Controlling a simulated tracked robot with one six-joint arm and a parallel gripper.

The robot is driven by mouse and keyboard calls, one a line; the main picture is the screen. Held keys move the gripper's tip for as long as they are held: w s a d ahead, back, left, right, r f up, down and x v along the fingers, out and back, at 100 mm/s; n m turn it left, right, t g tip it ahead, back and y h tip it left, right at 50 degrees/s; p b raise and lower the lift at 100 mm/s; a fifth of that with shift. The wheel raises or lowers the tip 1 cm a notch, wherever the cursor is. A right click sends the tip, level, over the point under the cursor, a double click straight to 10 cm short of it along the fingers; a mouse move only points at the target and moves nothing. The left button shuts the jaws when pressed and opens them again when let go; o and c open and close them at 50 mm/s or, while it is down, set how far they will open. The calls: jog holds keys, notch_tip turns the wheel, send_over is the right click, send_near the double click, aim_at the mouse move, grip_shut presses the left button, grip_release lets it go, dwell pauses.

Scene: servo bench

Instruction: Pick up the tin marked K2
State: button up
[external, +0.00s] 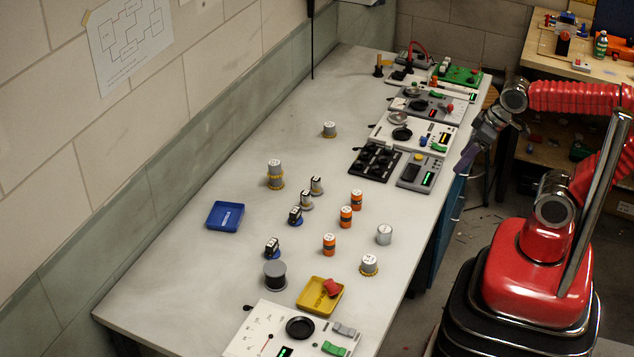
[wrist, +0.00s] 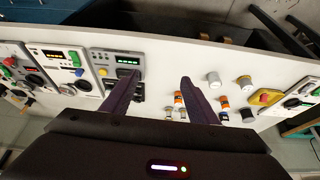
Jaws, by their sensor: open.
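Several silver tins with white tops stand on the bench. One is at the far back (external: 330,129), one on a yellow-edged base at the left (external: 275,168), one at the right (external: 384,234), and one on a yellow-edged base near the front (external: 369,263). Their markings are too small to read, so I cannot tell which is K2. My gripper (external: 463,162) is in the air by the bench's right edge, apart from all the tins. In the wrist view its fingers (wrist: 160,76) are apart with nothing between them. Two tins (wrist: 213,79) show right of the fingers there.
Orange-banded cylinders (external: 345,216), small black blocks (external: 295,216) and a dark spool (external: 275,275) stand close by. A blue tray (external: 211,223) is left; a yellow tray (external: 311,303) holding a red object is in front. Instrument boxes (external: 417,177) line the right edge. The bench's back left is clear.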

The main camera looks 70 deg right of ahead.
aim_at(388, 226)
jog(key=w+a+f+m+g+y, duration=0.1)
jog(key=a+f+m+g+y, duration=0.2)
jog(key=f+m, duration=0.3)
jog(key=a+f+m+g+y, duration=0.2)
jog(key=a+f+m+y, duration=0.1)
jog(key=f, duration=0.5)
jog(key=w+a+m+y, duration=0.1)
jog(key=m, duration=0.1)
jog(key=w+a+f+m+t+y, duration=0.1)
jog(key=w+m+y, duration=0.1)
jog(key=m, duration=0.1)
jog(key=w+a+f+m+y, duration=0.1)
jog(key=w+m, duration=0.1)
jog(key=shift+w+a+t, duration=0.15)
jog(key=shift+w+t, duration=0.05)
jog(key=shift+t, duration=0.1)
jog(key=w+r+m+t, duration=0.1)
jog(key=w+m, duration=0.1)
jog(key=w+r+m+t+y, duration=0.1)
jog(key=w, duration=0.1)
jog(key=w+a+r+m+t+y, duration=0.1)
jog(key=w+m, duration=0.1)
jog(key=shift+m, duration=0.3)
jog(key=shift+a+m, duration=0.1)
jog(key=shift+m, duration=0.2)
jog(key=shift+x, duration=4.25)
jog(key=shift+w+r, duration=0.1)
